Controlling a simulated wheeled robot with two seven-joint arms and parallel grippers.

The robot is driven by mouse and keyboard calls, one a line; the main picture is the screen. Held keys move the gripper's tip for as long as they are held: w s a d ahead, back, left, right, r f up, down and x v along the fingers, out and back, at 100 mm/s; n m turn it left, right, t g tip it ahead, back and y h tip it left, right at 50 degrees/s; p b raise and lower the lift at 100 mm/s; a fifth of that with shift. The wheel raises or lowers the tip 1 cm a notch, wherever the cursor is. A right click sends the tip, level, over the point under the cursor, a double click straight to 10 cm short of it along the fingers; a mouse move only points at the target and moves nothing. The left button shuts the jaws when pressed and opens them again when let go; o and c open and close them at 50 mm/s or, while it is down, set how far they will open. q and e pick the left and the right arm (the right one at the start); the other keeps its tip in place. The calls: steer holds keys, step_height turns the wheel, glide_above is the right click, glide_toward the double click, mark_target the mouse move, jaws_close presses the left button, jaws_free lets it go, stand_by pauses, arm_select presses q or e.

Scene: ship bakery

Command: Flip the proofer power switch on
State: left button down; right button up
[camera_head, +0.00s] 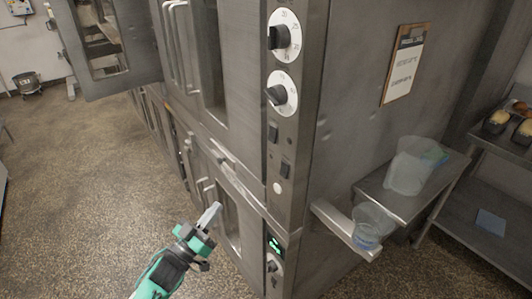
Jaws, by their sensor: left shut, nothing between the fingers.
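The proofer or oven cabinet is a tall steel unit with a narrow control panel (283,140) facing me. On the panel are two white dials with black knobs, an upper dial (283,36) and a lower dial (281,94). Below them are two dark rocker switches, an upper one (273,132) and a lower one (285,169). I cannot tell which positions they are in. A lit green display (274,245) sits lower down, with a small knob (271,266) beneath it. My left gripper (213,213) is shut and empty, left of the panel and apart from it. My right gripper is not in view.
Steel door handles (222,150) stick out left of the panel. A side shelf (400,200) at the right holds a clear container (408,165); a smaller clear cup (371,224) stands on a ledge. A clipboard (405,64) hangs on the cabinet side. Floor is free at left.

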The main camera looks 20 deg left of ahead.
mark_target(272, 136)
arm_select(q)
steer(key=s+d+r+m+h, duration=0.2)
steer(key=r+h, duration=0.2)
steer(key=r, duration=0.2)
steer(key=s+d+r+m+g+h, duration=0.1)
steer(key=s+d+r+m+h, duration=0.1)
steer(key=r, duration=0.5)
steer(key=shift+s+r+m+h+b, duration=0.25)
steer(key=shift+m+h, duration=0.25)
steer(key=shift+h, duration=0.4)
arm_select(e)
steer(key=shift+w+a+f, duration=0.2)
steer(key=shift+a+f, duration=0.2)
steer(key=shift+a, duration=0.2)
arm_select(q)
steer(key=shift+w+d+r, duration=0.1)
steer(key=shift+d+r, duration=0.05)
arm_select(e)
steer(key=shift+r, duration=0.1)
